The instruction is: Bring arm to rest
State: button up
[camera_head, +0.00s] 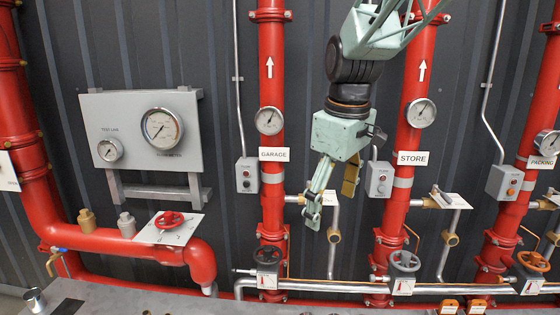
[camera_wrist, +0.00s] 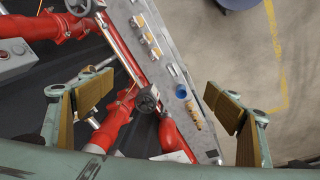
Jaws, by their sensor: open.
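My gripper (camera_head: 332,195) hangs from the arm in the head view, between the red pipes labelled GARAGE and STORE, and points downward. Its two fingers are apart with nothing visible between them. In the wrist view the gripper (camera_wrist: 160,112) shows one finger at the left and one at the right, wide apart and empty. Red pipes, a handwheel and a grey ledge lie below in the gap between them.
The GARAGE pipe (camera_head: 271,100) and STORE pipe (camera_head: 412,110) stand on either side. Dark handwheels (camera_head: 268,256) and a silver pipe (camera_head: 330,284) lie below. A gauge panel (camera_head: 150,130) is at left. In the wrist view, bare floor (camera_wrist: 245,60) is at right.

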jog(key=s+d+f+m+t+b, duration=0.1)
jog(key=s+d+m, duration=0.3)
jog(key=s, duration=1.3)
jog(key=s+d+f+m+t+b, duration=0.1)
jog(key=s+d+m+b, duration=0.2)
jog(key=s, duration=1.5)
jog(key=d+m, duration=0.1)
jog(key=m, duration=0.1)
jog(key=shift+s+d+f+m, duration=0.3)
jog(key=shift+s+f, duration=0.05)
jog(key=shift+f, duration=0.05)
